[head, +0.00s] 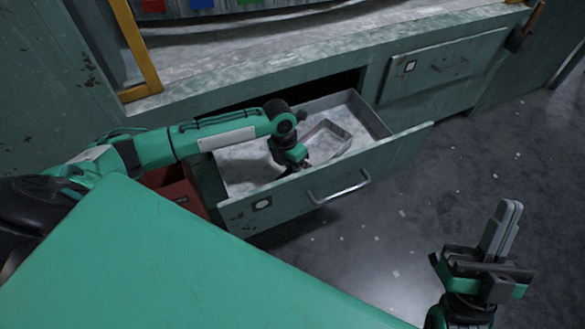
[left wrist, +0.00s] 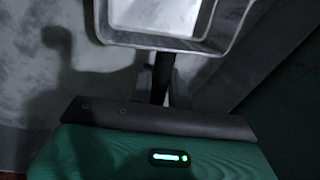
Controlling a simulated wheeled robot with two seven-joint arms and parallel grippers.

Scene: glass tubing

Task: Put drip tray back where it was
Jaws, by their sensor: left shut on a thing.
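The drip tray (head: 338,131) is a shallow, grey metal rectangular tray inside the open drawer (head: 400,155), towards its middle. In the left wrist view its near rim (left wrist: 165,41) crosses the top of the picture. My left gripper (head: 300,163) reaches down into the drawer and is shut on the near rim of the tray. In the left wrist view the fingers (left wrist: 162,78) meet that rim. I cannot tell whether the tray touches the drawer floor. My right gripper (head: 501,230) is outside the drawer at the lower right, empty, its fingers close together.
The open drawer has raised walls and a front with a metal handle (head: 340,190). A shut drawer (head: 442,66) is to its right, under the worktop (head: 270,55). A red box (head: 178,195) stands left of the open drawer. The floor at right is clear.

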